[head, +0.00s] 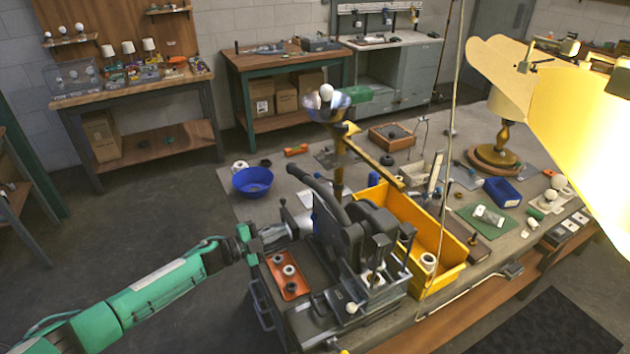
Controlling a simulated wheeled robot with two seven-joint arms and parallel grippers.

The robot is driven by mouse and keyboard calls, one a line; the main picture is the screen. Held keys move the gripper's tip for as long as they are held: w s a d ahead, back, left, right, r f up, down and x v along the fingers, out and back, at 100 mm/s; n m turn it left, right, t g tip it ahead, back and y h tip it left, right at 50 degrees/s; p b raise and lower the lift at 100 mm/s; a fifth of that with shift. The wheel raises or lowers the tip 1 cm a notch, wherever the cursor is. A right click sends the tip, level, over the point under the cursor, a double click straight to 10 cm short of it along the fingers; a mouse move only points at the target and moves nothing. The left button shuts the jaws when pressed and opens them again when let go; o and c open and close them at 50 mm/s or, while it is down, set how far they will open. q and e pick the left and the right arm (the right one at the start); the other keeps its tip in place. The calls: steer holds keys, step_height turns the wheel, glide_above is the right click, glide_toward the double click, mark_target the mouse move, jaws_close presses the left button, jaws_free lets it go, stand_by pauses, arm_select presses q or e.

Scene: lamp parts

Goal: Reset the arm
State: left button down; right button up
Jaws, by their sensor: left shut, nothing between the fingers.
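My left arm comes in from the lower left with green and black links. Its gripper (251,244) is shut and empty, at the left edge of the workbench (228,203), just left of a black machine (345,235). The gripper looks small here, and its fingertips are hard to make out against the machine. My right gripper is not in view.
A yellow bin (455,257) and a brass lamp (502,150) are farther right. Open floor lies left of the bench.

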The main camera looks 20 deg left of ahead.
arm_select(q)
steer(key=s+d+f+n+y, duration=0.1)
steer(key=s+d+n+y, duration=0.1)
steer(key=s+n, duration=0.1)
steer(key=s+d+f+n+y, duration=0.1)
steer(key=s+d+n+y, duration=0.2)
steer(key=n, duration=0.1)
steer(key=s+d+f+n+t+y, duration=0.1)
steer(key=s+d+f+n+y, duration=0.1)
steer(key=s+d+n+y, duration=0.1)
steer(key=shift+s+n, duration=0.25)
steer(key=shift+n, duration=0.05)
steer(key=s+n+g+y, duration=0.3)
steer(key=s+n+g, duration=0.65)
steer(key=s, duration=2.05)
step_height(320, 180, down, 29)
steer(key=m+g, duration=0.2)
steer(key=s+a+f+g, duration=0.1)
steer(key=s+a+f, duration=0.1)
steer(key=s+f, duration=0.7)
steer(key=s+a+f, duration=0.1)
steer(key=s+f, duration=0.9)
steer(key=f, duration=0.3)
steer(key=shift+a+g+y, duration=0.3)
steer(key=shift+a+g, duration=0.05)
steer(key=shift+a, duration=0.05)
steer(key=shift+s, duration=0.1)
